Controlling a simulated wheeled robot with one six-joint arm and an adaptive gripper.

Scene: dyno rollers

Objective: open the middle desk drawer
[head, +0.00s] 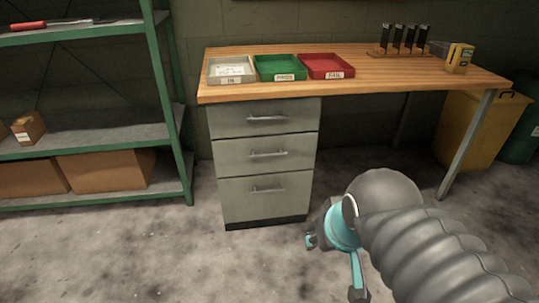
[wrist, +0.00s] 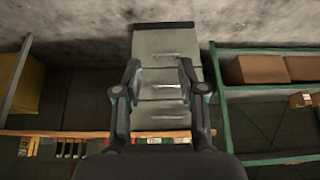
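The grey desk cabinet has three stacked drawers, all closed flush in the head view. The middle drawer (head: 240,155) is the narrow one between the top drawer (head: 232,121) and the taller bottom drawer (head: 240,205). Its silver bar handle (head: 267,154) runs across the front. My gripper (head: 333,268) is low, in front of and to the right of the cabinet, apart from it. In the wrist view, which is upside down, my gripper (wrist: 158,70) is open and empty, with the middle drawer (wrist: 160,86) showing beyond and between its fingers.
The wooden desk top (head: 400,68) holds a grey tray (head: 212,76), a green tray (head: 262,75), a red tray (head: 310,73) and a yellow device (head: 460,57). A green shelf (head: 187,165) stands left. A yellow bin (head: 470,125) stands right. The floor before the cabinet is clear.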

